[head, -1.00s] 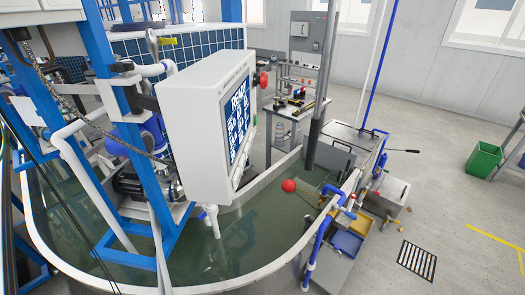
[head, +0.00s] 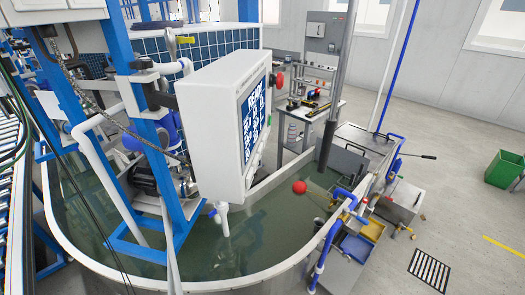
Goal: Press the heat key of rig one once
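A white control box (head: 215,118) hangs on a blue frame over a water tank. Its blue screen (head: 252,120) faces right and I see it at a steep angle. The screen's top line seems to read READY, with rows of white marks below that are too small to read. I cannot tell which mark is the heat key, nor see a rig number. Neither of my grippers is in view.
The curved tank (head: 265,225) with a white rim fills the foreground. A red ball float (head: 299,187) is in it. A bench with tools (head: 308,103) stands behind. Yellow and blue bins (head: 356,247) are at the tank's right. Open floor lies right, with a green bin (head: 505,168).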

